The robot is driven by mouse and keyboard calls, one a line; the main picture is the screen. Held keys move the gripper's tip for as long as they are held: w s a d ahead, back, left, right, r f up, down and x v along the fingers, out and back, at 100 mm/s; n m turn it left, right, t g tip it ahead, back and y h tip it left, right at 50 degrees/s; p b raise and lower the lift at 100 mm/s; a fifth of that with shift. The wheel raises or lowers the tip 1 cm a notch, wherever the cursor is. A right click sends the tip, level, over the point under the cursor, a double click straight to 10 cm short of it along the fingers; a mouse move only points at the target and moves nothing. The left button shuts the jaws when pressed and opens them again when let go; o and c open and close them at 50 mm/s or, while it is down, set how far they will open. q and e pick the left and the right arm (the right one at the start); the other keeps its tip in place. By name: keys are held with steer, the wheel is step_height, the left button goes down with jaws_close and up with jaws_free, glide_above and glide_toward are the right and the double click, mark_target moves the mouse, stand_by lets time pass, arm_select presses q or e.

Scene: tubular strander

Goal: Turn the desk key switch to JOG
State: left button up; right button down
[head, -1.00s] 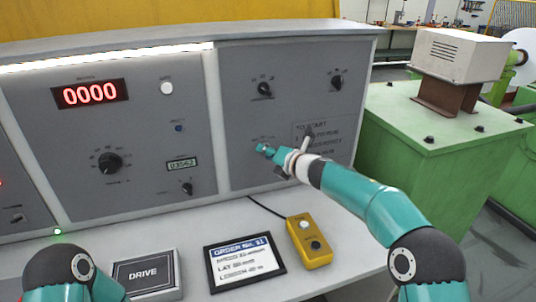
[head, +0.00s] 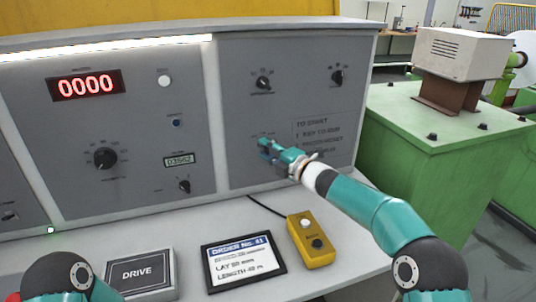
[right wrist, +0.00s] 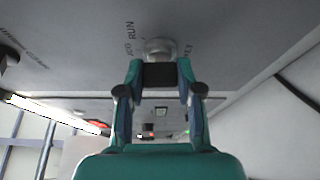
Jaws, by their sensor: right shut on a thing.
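The desk key switch shows in the right wrist view as a round silver collar (right wrist: 160,46) on the grey panel. The printed word RUN and what looks like JOG are to its left; other lettering to its right is partly hidden. A dark block, apparently the key's head (right wrist: 158,76), sits between the fingertips. My right gripper (head: 266,147) is shut on it at the lower part of the right-hand panel; it also shows in the right wrist view (right wrist: 160,78). In the head view it hides most of the switch, and I cannot tell which position the key points to. My left gripper is out of view.
Black rotary knobs (head: 263,83) and (head: 337,77) are above the right gripper. A TO START notice (head: 325,135) is to its right. A yellow pendant box (head: 311,241), an order card (head: 243,262) and a DRIVE box (head: 140,272) are on the desk. A green machine housing (head: 440,150) stands right.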

steer(key=shift+w+d+f+m, duration=0.1)
steer(key=shift+d+f+m, duration=0.05)
steer(key=shift+f+m, duration=0.2)
steer(key=c, duration=0.8)
jaws_free()
steer(key=shift+o, duration=0.2)
steer(key=shift+r, duration=0.15)
steer(key=shift+r, duration=0.1)
steer(key=v, duration=1.2)
steer(key=shift+f, duration=0.3)
